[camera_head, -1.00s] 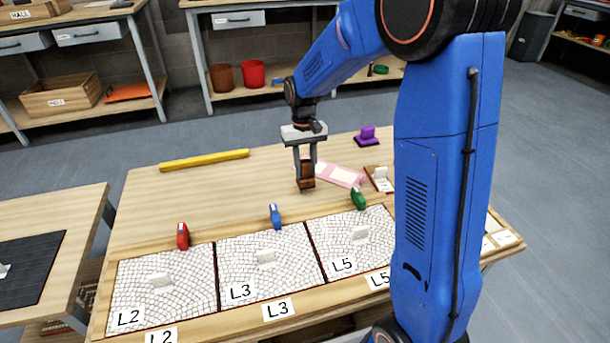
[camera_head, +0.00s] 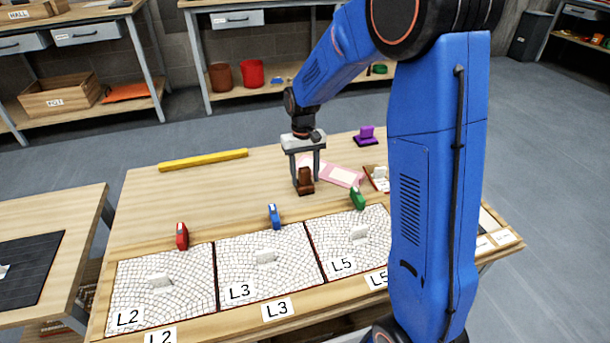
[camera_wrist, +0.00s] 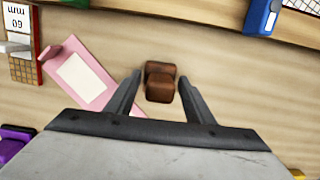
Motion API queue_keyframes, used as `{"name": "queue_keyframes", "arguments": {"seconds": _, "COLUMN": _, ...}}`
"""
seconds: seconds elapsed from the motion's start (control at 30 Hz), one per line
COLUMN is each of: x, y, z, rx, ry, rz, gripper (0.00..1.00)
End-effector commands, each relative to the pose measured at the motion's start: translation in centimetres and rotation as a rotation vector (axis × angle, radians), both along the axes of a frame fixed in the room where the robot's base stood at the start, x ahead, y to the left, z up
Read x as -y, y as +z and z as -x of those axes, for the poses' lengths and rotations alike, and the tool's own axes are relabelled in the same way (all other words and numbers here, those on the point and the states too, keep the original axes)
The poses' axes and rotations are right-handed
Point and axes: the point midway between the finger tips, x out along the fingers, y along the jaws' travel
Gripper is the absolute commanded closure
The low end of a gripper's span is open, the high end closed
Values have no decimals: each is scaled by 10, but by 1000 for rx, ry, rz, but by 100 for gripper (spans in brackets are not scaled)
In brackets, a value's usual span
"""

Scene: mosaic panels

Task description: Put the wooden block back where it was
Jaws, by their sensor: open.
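The brown wooden block (camera_head: 305,181) stands on the table (camera_head: 215,185), behind the mosaic panels. It looks like a wider base with a narrower upright part on top. My gripper (camera_head: 306,178) is above it with its fingers open, one on each side of the block. In the wrist view the block (camera_wrist: 160,82) sits between the fingertips (camera_wrist: 160,90), with a visible gap on both sides. The fingers do not press on it.
A pink piece (camera_head: 341,175) lies just right of the block. Red (camera_head: 182,236), blue (camera_head: 274,216) and green (camera_head: 357,198) pieces stand along the panels' back edge. A yellow bar (camera_head: 203,160) and a purple piece (camera_head: 366,136) lie farther back. The table's left part is clear.

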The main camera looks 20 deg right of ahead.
Motion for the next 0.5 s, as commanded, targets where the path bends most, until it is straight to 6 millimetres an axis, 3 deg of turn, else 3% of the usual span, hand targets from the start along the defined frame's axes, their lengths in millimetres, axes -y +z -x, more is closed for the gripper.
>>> {"name": "queue_keyframes", "arguments": {"seconds": 0.17, "x": 0, "y": 14, "z": -2, "rx": 3, "ry": 0, "rz": 0, "gripper": 52}}
{"name": "queue_keyframes", "arguments": {"seconds": 0.5, "x": 0, "y": 78, "z": -10, "rx": 5, "ry": 0, "rz": 0, "gripper": 52}}
